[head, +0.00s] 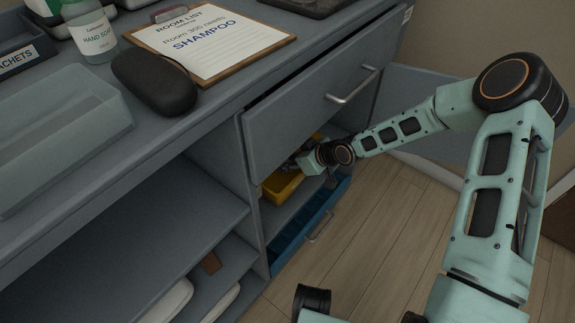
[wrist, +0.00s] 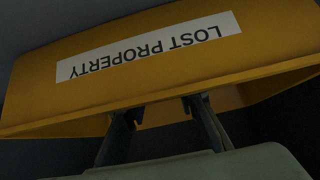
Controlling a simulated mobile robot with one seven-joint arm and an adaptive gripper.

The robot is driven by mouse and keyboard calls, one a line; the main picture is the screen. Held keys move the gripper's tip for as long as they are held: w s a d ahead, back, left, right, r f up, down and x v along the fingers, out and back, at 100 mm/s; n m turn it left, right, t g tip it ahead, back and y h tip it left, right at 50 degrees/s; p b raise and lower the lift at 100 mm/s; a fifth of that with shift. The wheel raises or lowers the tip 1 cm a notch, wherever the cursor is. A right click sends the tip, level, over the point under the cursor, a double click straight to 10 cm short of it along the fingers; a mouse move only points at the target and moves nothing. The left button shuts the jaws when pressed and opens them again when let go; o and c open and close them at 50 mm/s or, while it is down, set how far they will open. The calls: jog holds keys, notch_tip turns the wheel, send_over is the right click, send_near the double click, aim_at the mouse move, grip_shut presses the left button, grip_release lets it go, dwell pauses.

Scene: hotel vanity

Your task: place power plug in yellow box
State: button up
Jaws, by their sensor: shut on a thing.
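The yellow box (head: 283,187) sits on a shelf inside the vanity, partly hidden by my arm and the drawer above. In the wrist view its wall (wrist: 272,48) fills the upper picture, with an upside-down white "LOST PROPERTY" label (wrist: 150,47). My gripper (wrist: 165,108) is at the box's rim, its two fingers a little apart in front of the box opening. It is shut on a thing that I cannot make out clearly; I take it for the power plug. In the head view my gripper (head: 306,163) reaches into the compartment just above the box.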

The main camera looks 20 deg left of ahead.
jog(key=shift+f, duration=0.25)
jog(key=o, duration=1.1)
jog(key=shift+r, duration=0.1)
jog(key=shift+d+r, duration=0.15)
jog(key=shift+r, duration=0.1)
jog(key=p+v, duration=0.5)
jog(key=v, duration=0.6)
jog(key=shift+r, duration=0.2)
jog(key=shift+s+d, duration=0.15)
